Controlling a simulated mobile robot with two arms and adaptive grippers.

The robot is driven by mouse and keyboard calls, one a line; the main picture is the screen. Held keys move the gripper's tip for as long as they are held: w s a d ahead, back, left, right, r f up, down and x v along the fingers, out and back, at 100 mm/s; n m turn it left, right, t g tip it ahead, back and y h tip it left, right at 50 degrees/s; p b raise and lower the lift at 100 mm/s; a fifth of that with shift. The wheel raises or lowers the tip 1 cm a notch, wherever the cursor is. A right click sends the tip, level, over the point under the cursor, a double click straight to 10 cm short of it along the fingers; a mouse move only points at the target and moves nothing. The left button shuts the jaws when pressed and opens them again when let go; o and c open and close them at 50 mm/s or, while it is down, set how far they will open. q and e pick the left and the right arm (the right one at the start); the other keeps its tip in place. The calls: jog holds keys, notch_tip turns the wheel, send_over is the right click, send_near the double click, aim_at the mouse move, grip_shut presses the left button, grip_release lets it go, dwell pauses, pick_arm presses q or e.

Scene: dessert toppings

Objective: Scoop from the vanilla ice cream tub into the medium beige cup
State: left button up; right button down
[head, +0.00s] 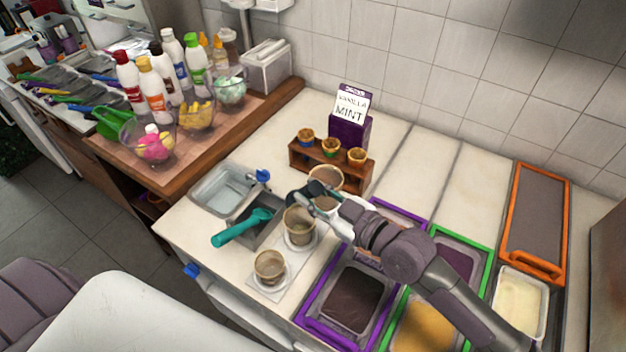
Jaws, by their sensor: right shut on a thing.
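Three beige cups stand in a row, and the medium cup (298,226) is the middle one, upright on a white coaster. The vanilla ice cream tub (520,304) looks cream-coloured and open at the right. A teal scoop (238,229) lies with one end over the small metal basin and its handle sticking out to the left. My right gripper (302,196) comes in from the right and hangs at the far rim of the medium cup, in front of the larger cup (327,176). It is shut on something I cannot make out. My left gripper is not in view.
The smaller cup (269,267) stands in front. Purple-framed and green-framed tubs lie under my right arm; an orange-framed lid (537,215) is behind the vanilla. A wooden cone stand (299,160) is behind the cups. Bottles and topping bowls crowd the left counter.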

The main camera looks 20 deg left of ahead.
jog(key=shift+r+m+t+h+p, duration=0.2)
jog(key=shift+m+t+h+p, duration=0.3)
jog(key=shift+m+t+p, duration=1.9)
jog(key=shift+a+f+g+p, duration=0.1)
jog(key=shift+f+g+p, duration=0.15)
jog(key=shift+g+p, duration=0.25)
jog(key=shift+f+m+t, duration=0.15)
jog(key=shift+m+t, duration=0.15)
jog(key=shift+m+t+h, duration=0.3)
jog(key=shift+m+h, duration=0.2)
jog(key=shift+f+b, duration=0.45)
jog(key=shift+f, duration=0.05)
jog(key=shift+w, duration=0.15)
jog(key=shift+d, duration=0.2)
jog(key=shift+a, duration=0.1)
jog(key=shift+r, duration=0.1)
